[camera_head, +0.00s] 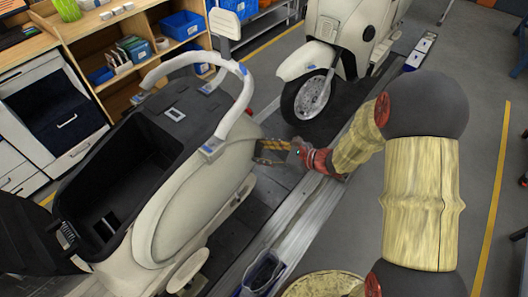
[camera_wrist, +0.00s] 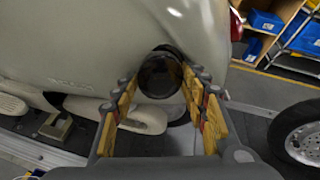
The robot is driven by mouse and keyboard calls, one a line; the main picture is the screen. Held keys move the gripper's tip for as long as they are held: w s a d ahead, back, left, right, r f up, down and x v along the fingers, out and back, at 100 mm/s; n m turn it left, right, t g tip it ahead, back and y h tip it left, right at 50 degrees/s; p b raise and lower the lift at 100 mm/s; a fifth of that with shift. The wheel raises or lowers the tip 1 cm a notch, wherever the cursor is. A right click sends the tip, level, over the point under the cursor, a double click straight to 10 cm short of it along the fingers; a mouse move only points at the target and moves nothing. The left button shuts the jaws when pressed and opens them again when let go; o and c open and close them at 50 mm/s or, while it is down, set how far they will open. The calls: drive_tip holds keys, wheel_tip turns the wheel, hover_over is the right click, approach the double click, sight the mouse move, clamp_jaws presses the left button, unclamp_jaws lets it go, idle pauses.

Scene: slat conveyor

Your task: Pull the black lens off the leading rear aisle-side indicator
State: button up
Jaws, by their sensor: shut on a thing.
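The cream scooter body (camera_head: 185,215) stands on the conveyor at the left, its rear end towards my gripper (camera_head: 262,151). In the wrist view the black round lens (camera_wrist: 158,76) sits between the wood-coloured fingers of my gripper (camera_wrist: 160,85), which are shut on it. The lens is close against the lower edge of the cream rear panel (camera_wrist: 130,35). A dark edge shows just behind its top; I cannot tell whether the lens is still seated. In the head view the lens is hidden by the fingers and the body.
A red tail light (camera_wrist: 236,25) is at the upper right in the wrist view. Another scooter (camera_head: 320,55) with its front wheel (camera_head: 312,95) stands behind on the conveyor. Shelves with blue bins (camera_head: 183,26) line the far side. The aisle floor (camera_head: 485,130) at right is largely clear.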

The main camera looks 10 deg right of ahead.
drive_tip(key=shift+c, duration=0.7)
drive_tip(key=o, duration=0.5)
drive_tip(key=c, duration=0.3)
drive_tip(key=shift+c, duration=0.6)
drive_tip(key=shift+d, duration=0.1)
drive_tip(key=shift+s+d, duration=0.1)
drive_tip(key=shift+d, duration=0.05)
drive_tip(key=shift+s+d+r+p, duration=0.15)
drive_tip(key=shift+s+d, duration=0.25)
drive_tip(key=shift+d, duration=0.2)
drive_tip(key=shift+s+d+f+p, duration=0.15)
drive_tip(key=shift+s+d, duration=0.2)
drive_tip(key=shift+d, duration=0.2)
idle(0.4)
drive_tip(key=shift+v, duration=0.85)
